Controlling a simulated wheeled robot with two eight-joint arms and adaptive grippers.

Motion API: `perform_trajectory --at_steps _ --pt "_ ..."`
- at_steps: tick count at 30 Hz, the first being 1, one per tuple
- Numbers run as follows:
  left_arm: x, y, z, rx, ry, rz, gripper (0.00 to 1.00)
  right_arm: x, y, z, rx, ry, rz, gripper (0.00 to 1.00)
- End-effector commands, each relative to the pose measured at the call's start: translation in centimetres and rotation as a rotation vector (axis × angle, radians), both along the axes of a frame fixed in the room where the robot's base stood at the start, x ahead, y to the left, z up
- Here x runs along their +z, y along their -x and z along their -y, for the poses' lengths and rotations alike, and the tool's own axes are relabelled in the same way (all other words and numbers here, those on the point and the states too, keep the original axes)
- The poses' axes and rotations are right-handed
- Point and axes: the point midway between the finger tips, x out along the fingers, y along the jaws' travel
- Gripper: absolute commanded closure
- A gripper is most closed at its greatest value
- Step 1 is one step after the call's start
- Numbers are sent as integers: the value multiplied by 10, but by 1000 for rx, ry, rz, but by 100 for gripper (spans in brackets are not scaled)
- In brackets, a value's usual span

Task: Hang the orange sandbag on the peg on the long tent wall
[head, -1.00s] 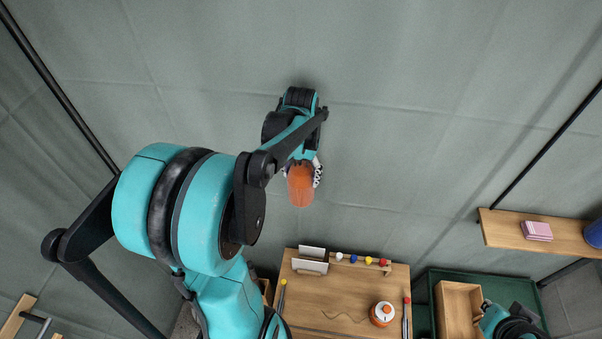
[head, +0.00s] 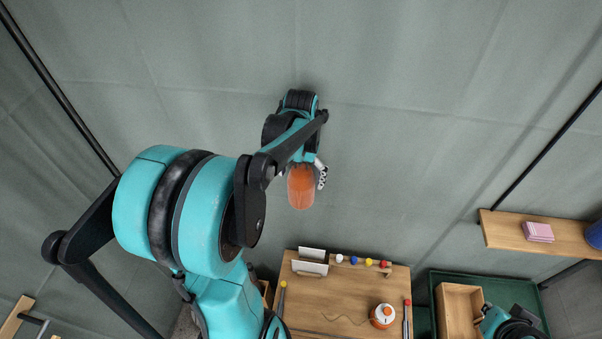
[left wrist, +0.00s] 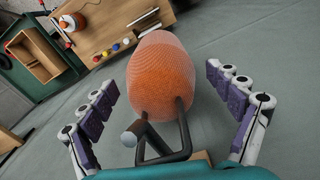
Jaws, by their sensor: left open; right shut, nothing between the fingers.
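The orange sandbag (head: 301,188) hangs in front of the grey tent wall in the head view, below my left wrist. In the left wrist view the sandbag (left wrist: 160,75) fills the middle, with its dark handle rising from it. A dark peg with a grey round end (left wrist: 131,135) shows at the handle, which appears looped over it; the exact contact is hard to tell. My left gripper (left wrist: 178,98) is open, its fingers apart on either side of the bag and clear of it. My right gripper (head: 484,307) is shut and empty by the wooden box at lower right.
A wooden board (head: 345,290) below holds colored knobs, an orange-and-white reel (head: 382,315) and tools. A wooden box (head: 458,309) stands on a green surface at its right. A shelf (head: 510,232) with pink items is further right. The wall around the bag is clear.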

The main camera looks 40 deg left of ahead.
Motion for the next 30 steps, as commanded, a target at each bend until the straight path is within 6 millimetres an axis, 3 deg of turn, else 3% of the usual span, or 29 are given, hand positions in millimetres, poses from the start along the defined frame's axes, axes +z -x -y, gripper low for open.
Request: perform_trajectory --at_steps 5,18,23,30 --pt "17 0 0 0 0 0 10 0 0 0 0 0 0 100" --pt "105 2 1 0 0 0 10 0 0 0 0 0 0 100" --pt "118 2 1 0 0 0 10 0 0 0 0 0 0 100" --pt "120 2 1 0 0 0 10 0 0 0 0 0 0 100"
